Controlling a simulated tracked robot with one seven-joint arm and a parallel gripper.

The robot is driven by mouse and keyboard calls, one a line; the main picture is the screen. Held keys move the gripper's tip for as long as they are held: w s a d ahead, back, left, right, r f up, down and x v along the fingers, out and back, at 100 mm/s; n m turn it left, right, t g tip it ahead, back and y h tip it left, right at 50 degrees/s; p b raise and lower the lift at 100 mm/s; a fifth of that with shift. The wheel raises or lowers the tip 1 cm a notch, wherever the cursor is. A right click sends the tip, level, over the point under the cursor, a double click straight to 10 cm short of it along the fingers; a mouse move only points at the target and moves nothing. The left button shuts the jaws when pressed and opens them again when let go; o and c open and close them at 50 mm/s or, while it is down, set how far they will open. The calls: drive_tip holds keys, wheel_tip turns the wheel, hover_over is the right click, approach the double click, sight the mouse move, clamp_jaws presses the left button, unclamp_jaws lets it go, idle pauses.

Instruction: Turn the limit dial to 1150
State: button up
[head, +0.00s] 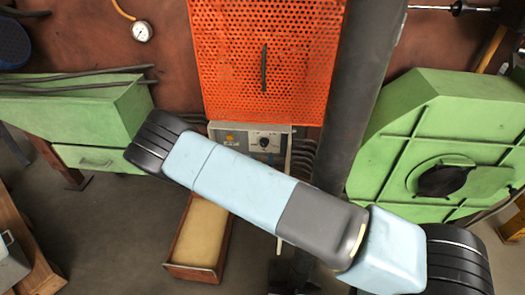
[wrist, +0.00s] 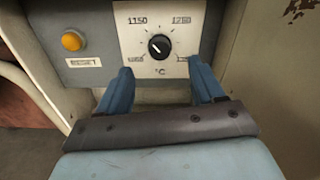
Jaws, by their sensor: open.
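The limit dial is a round black knob (wrist: 159,45) on a white scale plate (wrist: 125,48); it also shows in the head view (head: 264,142), just above my arm. The plate reads 1150 at upper left and about 1250 at upper right, with °C below the knob. The lower figures are small and partly hidden. A pale mark shows on the knob, but I cannot tell exactly where it points. My gripper (wrist: 161,76) is open and empty, its blue fingers below the knob, one to each side, apart from it. My arm hides the gripper in the head view.
An amber button (wrist: 72,42) with a RESET label (wrist: 84,62) sits left of the dial on the grey panel. An orange perforated screen (head: 265,55) stands above the panel. A wooden box (head: 200,235) lies below, and a green machine (head: 440,145) stands right.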

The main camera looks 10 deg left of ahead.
drive_tip(key=shift+s+d, duration=0.2)
drive_tip(key=shift+s, duration=2.55)
drive_tip(key=shift+s, duration=0.1)
